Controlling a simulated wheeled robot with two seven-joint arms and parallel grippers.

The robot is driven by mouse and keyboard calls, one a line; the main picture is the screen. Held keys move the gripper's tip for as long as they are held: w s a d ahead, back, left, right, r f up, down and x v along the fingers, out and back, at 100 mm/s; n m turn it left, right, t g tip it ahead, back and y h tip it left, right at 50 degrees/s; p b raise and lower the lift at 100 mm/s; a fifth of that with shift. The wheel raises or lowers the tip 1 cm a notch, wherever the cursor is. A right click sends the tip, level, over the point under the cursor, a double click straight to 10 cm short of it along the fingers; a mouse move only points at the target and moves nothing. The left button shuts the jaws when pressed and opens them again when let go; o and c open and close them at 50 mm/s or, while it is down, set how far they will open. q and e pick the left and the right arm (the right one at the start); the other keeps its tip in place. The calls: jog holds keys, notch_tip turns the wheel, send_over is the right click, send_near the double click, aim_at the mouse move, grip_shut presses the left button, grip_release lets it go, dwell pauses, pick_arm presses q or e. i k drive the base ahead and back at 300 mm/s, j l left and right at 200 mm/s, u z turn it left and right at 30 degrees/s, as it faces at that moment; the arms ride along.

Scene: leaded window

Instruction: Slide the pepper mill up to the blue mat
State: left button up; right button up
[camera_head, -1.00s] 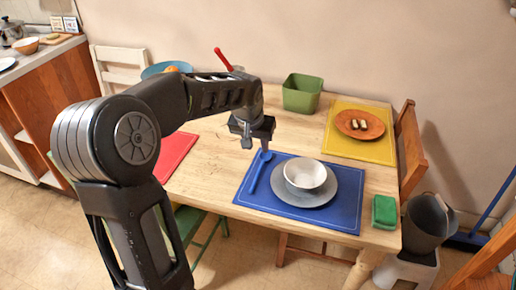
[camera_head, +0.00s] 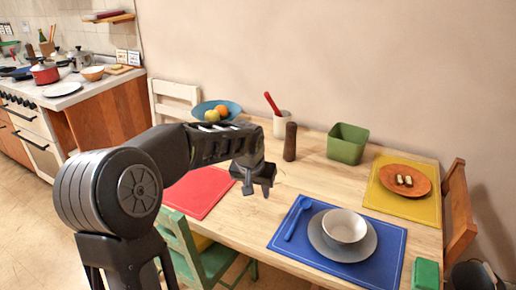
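The pepper mill (camera_head: 290,141) is a dark brown upright cylinder standing near the back edge of the wooden table. The blue mat (camera_head: 394,262) lies at the table's front right, with a grey plate, a white bowl (camera_head: 345,225) and a blue spoon (camera_head: 297,219) on it. The mill is apart from the mat, behind and to the left of it. My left gripper (camera_head: 258,189) points down over the table, in front and left of the mill and left of the mat. My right gripper is not in view.
A white cup with a red utensil (camera_head: 282,122) stands just left of the mill. A green bin (camera_head: 347,144) stands to its right. A fruit bowl (camera_head: 215,111), red mat (camera_head: 203,193) and yellow mat (camera_head: 402,204) are also on the table. Bare wood separates mill and blue mat.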

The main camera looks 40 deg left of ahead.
aim_at(289, 153)
jog(key=u, duration=1)
